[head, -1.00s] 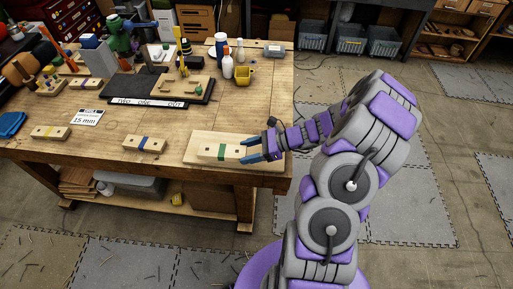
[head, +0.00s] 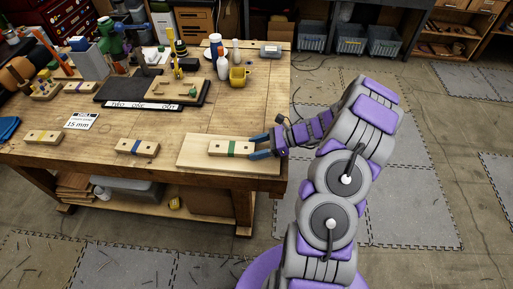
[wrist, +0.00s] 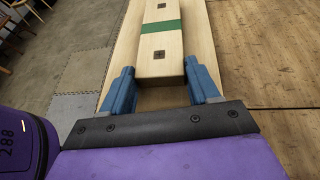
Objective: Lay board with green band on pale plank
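The board with the green band (head: 232,149) lies flat on the pale plank (head: 193,159) at the table's front right corner. In the wrist view the board (wrist: 160,42) runs lengthwise along the plank (wrist: 204,38), with plank showing on both sides. My gripper (head: 258,147) is at the board's right end. Its two blue fingers (wrist: 160,85) are spread, one on each side of the board's near end, with bare plank between them behind that end. The fingers look just clear of the board, though contact at the tips is hard to judge.
A board with a blue band (head: 138,147) and one with a yellow band (head: 43,137) lie to the left on the table. A dark tray (head: 150,92), a white bottle (head: 223,66) and a yellow cup (head: 238,77) stand behind. Open floor lies right of the table.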

